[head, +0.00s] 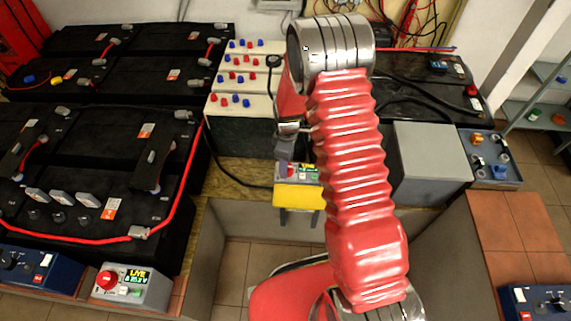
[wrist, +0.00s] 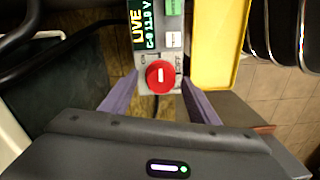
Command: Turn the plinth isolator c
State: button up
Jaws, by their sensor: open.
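The plinth isolator c (wrist: 151,45) is a grey box with a lit display reading LIVE and about 12.0 V, beside green and white parts. Its round red knob (wrist: 161,75) bears a short white mark, with an OFF label to its right. My gripper (wrist: 160,82) is open, with one purple-grey finger on each side of the knob. I cannot tell whether the fingers touch it. In the head view my gripper (head: 284,152) points down at the isolator.
A yellow box (head: 298,196) stands against the isolator's front; it also shows in the wrist view (wrist: 222,40). White-topped batteries (head: 240,75) stand behind left, and a grey box (head: 432,150) right. Another isolator with a red knob (head: 107,280) sits front left. Black cables run nearby.

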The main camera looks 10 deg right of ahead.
jog(key=shift+f, duration=0.3)
jog(key=shift+c, duration=0.3)
jog(key=c, duration=0.9)
jog(key=shift+a, duration=0.1)
jog(key=shift+c, duration=0.4)
